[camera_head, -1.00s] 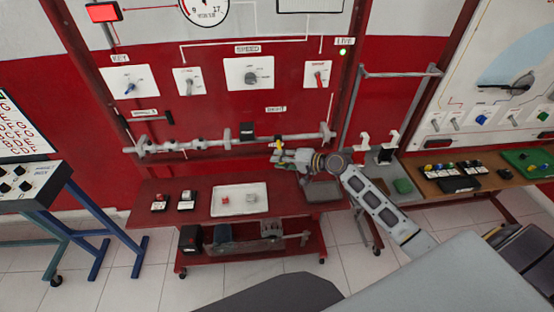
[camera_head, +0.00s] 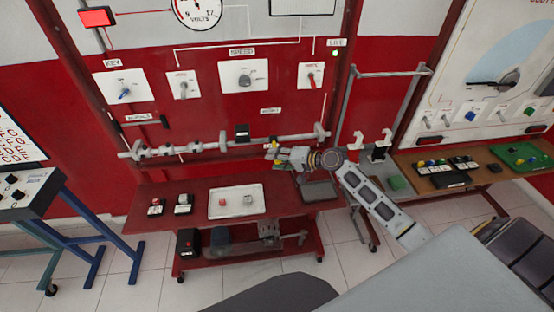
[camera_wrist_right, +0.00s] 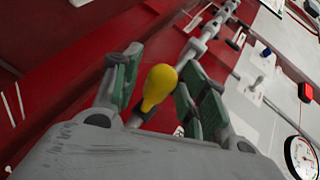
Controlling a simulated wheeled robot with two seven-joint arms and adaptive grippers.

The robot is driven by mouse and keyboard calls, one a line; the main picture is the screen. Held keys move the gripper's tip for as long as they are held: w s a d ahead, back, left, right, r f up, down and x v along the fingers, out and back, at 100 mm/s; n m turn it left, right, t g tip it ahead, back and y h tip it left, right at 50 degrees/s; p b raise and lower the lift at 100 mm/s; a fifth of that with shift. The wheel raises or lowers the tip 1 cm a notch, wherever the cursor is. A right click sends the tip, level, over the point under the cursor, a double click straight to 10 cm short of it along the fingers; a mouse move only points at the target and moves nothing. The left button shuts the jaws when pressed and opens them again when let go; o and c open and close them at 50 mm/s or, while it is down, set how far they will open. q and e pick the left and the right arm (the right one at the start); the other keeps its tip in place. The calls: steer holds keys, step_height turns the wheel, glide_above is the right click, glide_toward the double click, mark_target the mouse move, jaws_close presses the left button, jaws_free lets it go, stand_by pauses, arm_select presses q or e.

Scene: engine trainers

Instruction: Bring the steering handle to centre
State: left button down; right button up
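A yellow knob (camera_head: 275,143), which looks like the grip of the steering handle, is at the right part of a grey horizontal shaft (camera_head: 210,145) on the red panel. It also shows large in the right wrist view (camera_wrist_right: 160,85). My right gripper (camera_head: 270,152) is at the knob. In the wrist view its green-padded fingers (camera_wrist_right: 160,80) stand apart on either side of the knob. A gap shows on the left; the right finger overlaps the knob's edge, and I cannot tell whether they touch. My left gripper is out of view.
A red bench (camera_head: 285,198) below the shaft carries a white tray (camera_head: 237,212) and small boxes. Panel knobs, including the speed dial (camera_head: 244,80), sit above. A blue-legged stand (camera_head: 75,225) is at left, a wooden bench (camera_head: 440,183) at right.

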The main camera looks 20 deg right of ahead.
steer(key=v, duration=1.2)
stand_by(0.9)
steer(key=shift+a, duration=0.1)
stand_by(0.5)
steer(key=s+a+f+n+g+h, duration=0.2)
steer(key=s+a+f+n+g, duration=0.25)
steer(key=s+a+f, duration=0.5)
steer(key=shift+s+a+f+n+g+h, duration=1.1)
steer(key=shift+s+n+h, duration=1.65)
steer(key=shift+s, duration=2.7)
step_height(320, 180, down, 32)
steer(key=s+g, duration=0.2)
steer(key=s+d+f, duration=0.2)
steer(key=s+f, duration=0.8)
steer(key=s, duration=0.1)
steer(key=s+d+f+g, duration=0.1)
steer(key=s+f, duration=0.9)
steer(key=s, duration=0.2)
steer(key=shift+d+f+h, duration=0.3)
steer(key=shift+d+h, duration=0.1)
steer(key=shift+h, duration=0.05)
